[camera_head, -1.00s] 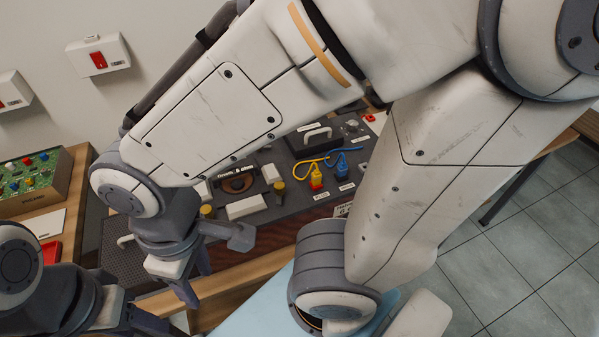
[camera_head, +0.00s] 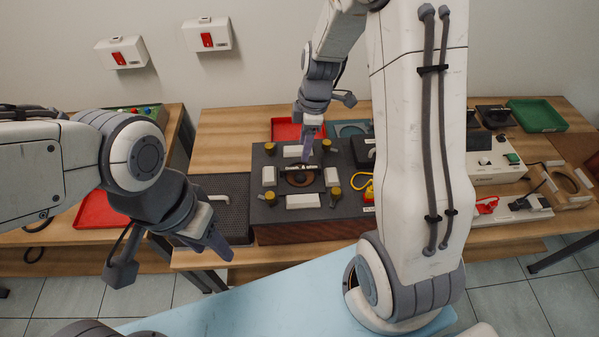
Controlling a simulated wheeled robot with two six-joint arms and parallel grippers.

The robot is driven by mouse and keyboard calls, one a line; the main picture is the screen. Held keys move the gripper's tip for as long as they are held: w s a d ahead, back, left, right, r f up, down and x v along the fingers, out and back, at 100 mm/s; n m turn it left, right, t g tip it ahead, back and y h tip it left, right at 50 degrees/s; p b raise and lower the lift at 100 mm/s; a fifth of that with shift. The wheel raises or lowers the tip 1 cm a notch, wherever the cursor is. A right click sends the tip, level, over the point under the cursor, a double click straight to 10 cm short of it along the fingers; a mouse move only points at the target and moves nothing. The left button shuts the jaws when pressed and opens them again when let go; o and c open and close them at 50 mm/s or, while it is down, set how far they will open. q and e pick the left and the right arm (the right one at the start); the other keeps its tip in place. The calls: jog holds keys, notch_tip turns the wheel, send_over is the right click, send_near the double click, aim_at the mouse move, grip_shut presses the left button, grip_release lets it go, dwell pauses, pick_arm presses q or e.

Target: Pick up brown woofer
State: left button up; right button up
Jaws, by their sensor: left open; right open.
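The brown woofer (camera_head: 300,179) is a dark brown round part lying in the middle of a dark grey panel (camera_head: 262,205) on the bench. White blocks and yellow round posts surround it. A small bar-shaped part at its upper edge partly covers it. My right gripper (camera_head: 307,154) is open and points down at the far edge of the woofer, overlapping it closely in the view. I cannot tell whether it touches. My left gripper (camera_head: 214,246) is open and empty, in front of the bench's near edge, left of and nearer than the panel.
A dark mesh tray (camera_head: 228,190) sits left of the panel. Red trays (camera_head: 285,130) (camera_head: 98,210) and a green tray (camera_head: 538,115) lie on the benches. White boxes with red switches (camera_head: 207,36) hang on the wall.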

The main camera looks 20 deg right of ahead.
aim_at(301, 167)
jog(key=f, duration=0.4)
jog(key=shift+w+a+f+p, duration=0.1)
jog(key=shift+a+f+p, duration=0.15)
jog(key=shift+f+p, duration=0.4)
jog(key=shift+f, duration=0.15)
jog(key=f, duration=0.3)
jog(key=f+p, duration=0.1)
jog(key=shift+w+a+f, duration=0.15)
jog(key=shift+w+a, duration=0.05)
jog(key=shift+a, duration=0.05)
jog(key=shift+f+b, duration=0.25)
jog(key=shift+b, duration=0.35)
grip_shut()
